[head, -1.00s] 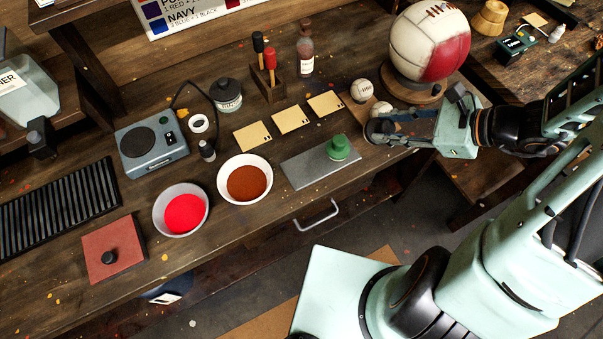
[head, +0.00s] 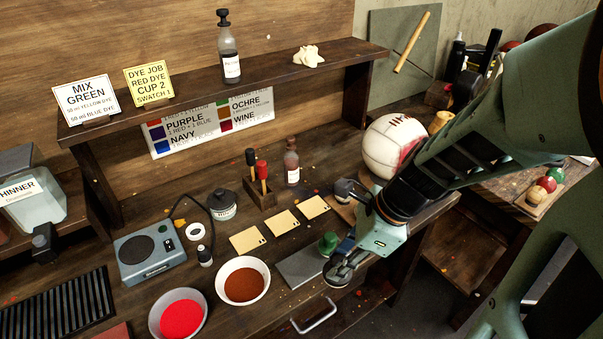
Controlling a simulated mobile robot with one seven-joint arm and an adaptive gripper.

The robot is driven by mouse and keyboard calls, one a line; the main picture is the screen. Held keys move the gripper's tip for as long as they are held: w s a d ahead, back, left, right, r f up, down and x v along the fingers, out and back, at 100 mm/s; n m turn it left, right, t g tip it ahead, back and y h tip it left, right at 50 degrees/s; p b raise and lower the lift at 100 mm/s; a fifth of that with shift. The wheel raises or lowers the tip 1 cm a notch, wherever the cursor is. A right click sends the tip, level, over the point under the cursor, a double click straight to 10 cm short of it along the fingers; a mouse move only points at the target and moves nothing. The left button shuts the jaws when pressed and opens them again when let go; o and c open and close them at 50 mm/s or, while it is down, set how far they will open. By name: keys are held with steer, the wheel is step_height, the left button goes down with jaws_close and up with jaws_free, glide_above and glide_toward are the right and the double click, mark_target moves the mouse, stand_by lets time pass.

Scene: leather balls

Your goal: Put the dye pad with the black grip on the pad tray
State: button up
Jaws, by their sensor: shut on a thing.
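My gripper (head: 343,230) is at the right end of the grey pad tray (head: 294,268), its fingers pointing left. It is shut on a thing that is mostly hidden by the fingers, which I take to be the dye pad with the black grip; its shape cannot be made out. A dye pad with a green grip (head: 328,243) stands on the tray's right part, just left of the fingers. I cannot tell whether gripper and green grip touch. My gripper hides the tray's right end.
A bowl of brown dye (head: 243,285) stands left of the tray, a bowl of red dye (head: 181,318) further left. Tan swatches (head: 281,222) lie behind. A tool block (head: 259,197), a bottle (head: 291,164) and a large ball (head: 388,148) stand at the back. A drawer handle (head: 315,318) is in front.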

steer(key=w+a+f, duration=0.2)
steer(key=w+f, duration=0.1)
steer(key=w+a+f, duration=0.6)
steer(key=w, duration=0.1)
steer(key=shift+w+f, duration=0.1)
steer(key=shift+f, duration=0.2)
steer(key=shift+w+f+b, duration=0.1)
steer(key=shift+f+b, duration=0.25)
steer(key=shift+f, duration=1.2)
steer(key=shift+f, duration=0.2)
steer(key=o, duration=1)
steer(key=shift+r, duration=0.15)
